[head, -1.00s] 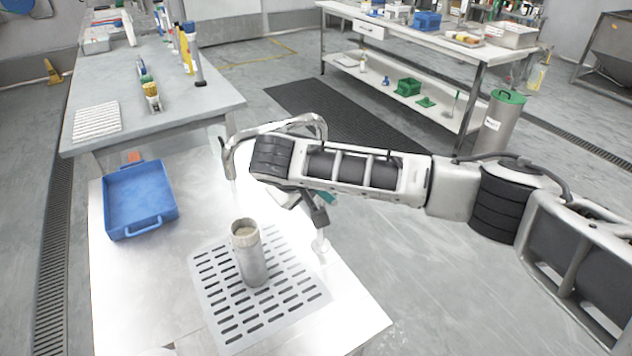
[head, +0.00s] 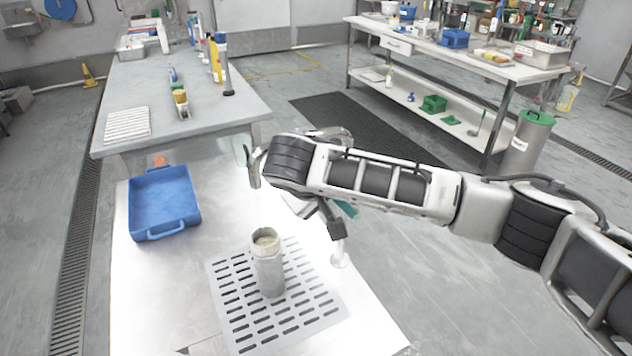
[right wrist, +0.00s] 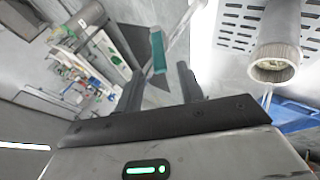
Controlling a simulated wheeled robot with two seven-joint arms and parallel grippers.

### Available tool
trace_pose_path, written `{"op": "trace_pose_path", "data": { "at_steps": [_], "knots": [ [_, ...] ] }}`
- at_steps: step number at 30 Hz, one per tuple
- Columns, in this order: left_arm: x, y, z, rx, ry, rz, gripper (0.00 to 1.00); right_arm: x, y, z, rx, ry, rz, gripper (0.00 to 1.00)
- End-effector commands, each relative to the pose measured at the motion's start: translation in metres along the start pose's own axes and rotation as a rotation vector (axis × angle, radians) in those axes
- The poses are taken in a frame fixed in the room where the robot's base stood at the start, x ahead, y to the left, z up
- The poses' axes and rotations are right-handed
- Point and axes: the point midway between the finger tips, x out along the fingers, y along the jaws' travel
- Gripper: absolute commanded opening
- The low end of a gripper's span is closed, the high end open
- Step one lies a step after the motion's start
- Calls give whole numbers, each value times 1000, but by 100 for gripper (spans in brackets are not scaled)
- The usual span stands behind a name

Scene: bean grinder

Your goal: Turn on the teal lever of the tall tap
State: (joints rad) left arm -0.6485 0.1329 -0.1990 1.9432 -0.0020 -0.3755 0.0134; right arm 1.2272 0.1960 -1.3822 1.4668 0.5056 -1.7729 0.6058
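The tall tap stands at the table's right edge; its chrome spout (head: 254,170) shows left of my right arm, and its base (head: 339,256) shows below. My arm hides much of the tap's middle. The teal lever (head: 346,208) shows just beside my right gripper (head: 335,222). In the right wrist view the teal lever (right wrist: 158,52) lies ahead, lined up with the gap between the fingers of my right gripper (right wrist: 160,72). The fingers are apart and nothing is clamped. Contact with the lever cannot be told. My left gripper is out of view.
A grey cylinder with a pale top (head: 268,268) stands on the slotted drain plate (head: 235,335), left of the tap. A blue tray (head: 164,203) lies at the table's left. Another bench (head: 190,115) stands behind. Open floor (head: 430,270) lies right of the table.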

Motion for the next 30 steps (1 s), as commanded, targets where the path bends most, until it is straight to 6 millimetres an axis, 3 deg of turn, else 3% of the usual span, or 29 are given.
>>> {"op": "trace_pose_path", "data": {
  "at_steps": [8, 12, 19, 30],
  "knots": [
    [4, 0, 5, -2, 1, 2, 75, -71, -2, -1, -2, 6, -3, 38],
    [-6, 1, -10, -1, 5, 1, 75, -104, 5, -3, -4, 7, 7, 38],
    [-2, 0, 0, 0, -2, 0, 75, -121, 0, -1, -2, 4, 2, 38],
    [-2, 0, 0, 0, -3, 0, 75, -125, 0, 0, -1, 1, 0, 35]
  ]
}}
